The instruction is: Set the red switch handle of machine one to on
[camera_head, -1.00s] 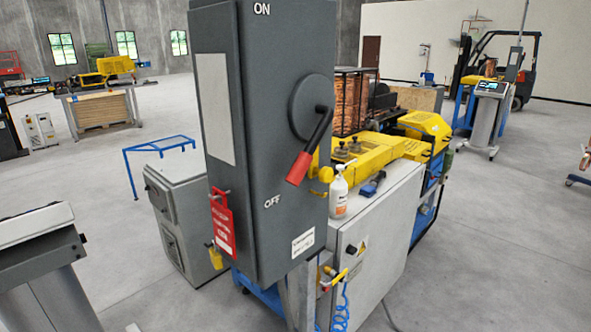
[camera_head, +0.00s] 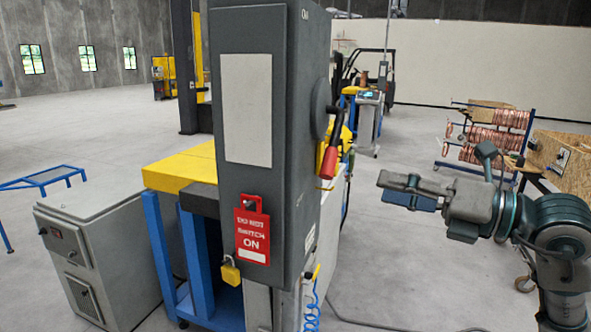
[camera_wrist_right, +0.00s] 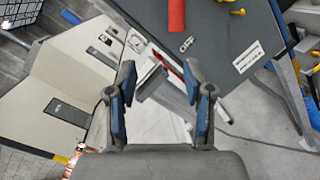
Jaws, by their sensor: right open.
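The red switch handle (camera_head: 328,161) hangs from a black lever on the right face of the grey switch box (camera_head: 262,185). It points downward. In the right wrist view the handle (camera_wrist_right: 176,14) is cut off at the top edge, above the white OFF lettering (camera_wrist_right: 187,44). My right gripper (camera_head: 398,190) is to the right of the handle and slightly lower, apart from it. In the right wrist view the gripper (camera_wrist_right: 160,82) is open with nothing between its fingers, and the handle lies above and beyond the fingertips. My left gripper is not in view.
A red tag (camera_head: 252,236) and a yellow padlock (camera_head: 230,273) hang on the box. A grey cabinet (camera_head: 85,215) stands at left. A copper rack (camera_head: 490,138) and a wooden crate (camera_head: 566,160) are at right.

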